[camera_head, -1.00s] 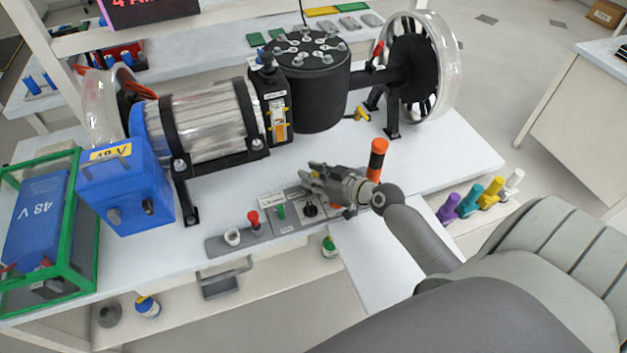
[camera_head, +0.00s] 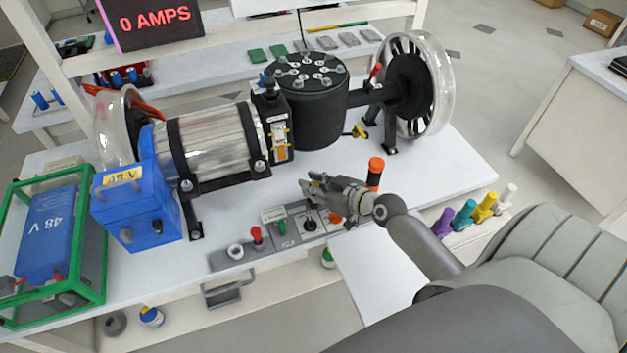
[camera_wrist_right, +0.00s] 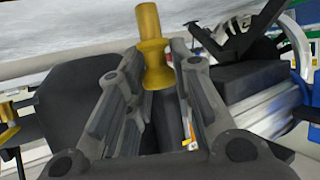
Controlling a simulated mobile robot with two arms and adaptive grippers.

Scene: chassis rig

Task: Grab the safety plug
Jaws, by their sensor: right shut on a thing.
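In the right wrist view a gold-yellow plug (camera_wrist_right: 152,45) with a flared collar stands between the fingers of my right gripper (camera_wrist_right: 155,75), which is shut on it. In the head view this gripper (camera_head: 308,187) is over the grey control strip (camera_head: 225,260) at the front of the white table. The plug cannot be made out there. My left gripper is not in view.
The motor (camera_head: 210,138), black drum (camera_head: 308,105) and spoked wheel (camera_head: 407,85) stand behind the gripper. An orange-topped post (camera_head: 375,172) is close to my right wrist. A blue box (camera_head: 135,205) and green-framed battery case (camera_head: 95,245) are on the left.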

